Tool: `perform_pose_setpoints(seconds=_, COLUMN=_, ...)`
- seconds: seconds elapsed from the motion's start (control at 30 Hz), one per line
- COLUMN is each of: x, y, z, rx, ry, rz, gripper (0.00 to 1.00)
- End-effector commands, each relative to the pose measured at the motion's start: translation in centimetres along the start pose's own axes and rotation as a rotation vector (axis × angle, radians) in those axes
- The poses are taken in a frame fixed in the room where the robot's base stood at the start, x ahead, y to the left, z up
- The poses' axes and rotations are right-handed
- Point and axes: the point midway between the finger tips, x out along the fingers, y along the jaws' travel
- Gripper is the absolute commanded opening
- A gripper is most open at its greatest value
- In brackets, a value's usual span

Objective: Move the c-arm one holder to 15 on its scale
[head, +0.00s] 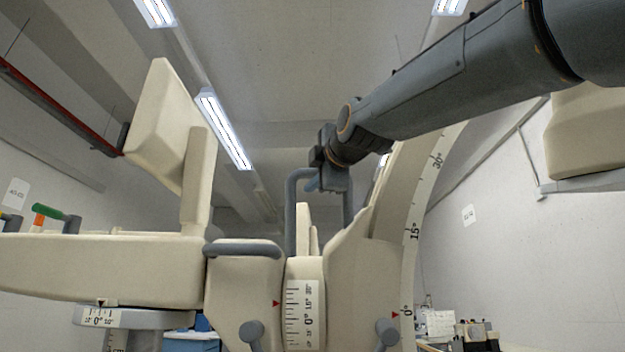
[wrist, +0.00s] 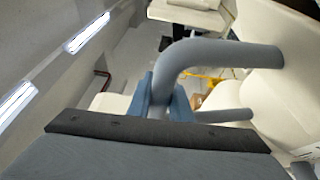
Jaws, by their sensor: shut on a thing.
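The beige c-arm holder (head: 370,263) stands at the centre of the head view, with a grey tube handle (head: 291,205) rising from it. My gripper (head: 328,182) is at the top of this handle. In the wrist view its blue fingers (wrist: 165,98) straddle the bent grey handle (wrist: 215,52) and are shut on it. The curved c-arm scale (head: 414,235) reads 0, 15 and 30 upward. A red pointer (head: 395,315) on the holder is near its 0. A second, upright scale (head: 303,318) has a red pointer (head: 276,303) close to its upper 15, though the marks are small.
A beige arm (head: 100,268) with a raised panel (head: 158,125) extends left, with its own small scale (head: 100,317) beneath. A beige head (head: 585,130) hangs at right. Two dark knobs (head: 252,332) (head: 387,332) stand low in front. A grey bar (head: 243,249) crosses left of centre.

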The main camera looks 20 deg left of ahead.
Motion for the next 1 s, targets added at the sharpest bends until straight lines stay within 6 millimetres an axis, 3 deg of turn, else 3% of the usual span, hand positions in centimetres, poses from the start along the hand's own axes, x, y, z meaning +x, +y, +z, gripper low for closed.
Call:
perform_pose_setpoints(seconds=0.07, x=0.3, y=-0.4, z=0.0, rx=0.000, ry=0.000, rz=-0.006, gripper=0.00)
perform_pose_setpoints(seconds=0.1, x=0.3, y=-0.4, z=0.0, rx=0.000, ry=0.000, rz=-0.005, gripper=0.24)
perform_pose_setpoints(seconds=0.2, x=0.2, y=-0.3, z=0.0, rx=0.000, ry=0.000, rz=-0.003, gripper=0.37)
perform_pose_setpoints(seconds=0.63, x=-0.4, y=0.1, z=0.1, rx=0.000, ry=-0.001, rz=0.003, gripper=0.37)
perform_pose_setpoints(seconds=1.0, x=-3.5, y=0.0, z=0.0, rx=0.000, ry=-0.001, rz=0.003, gripper=0.37)
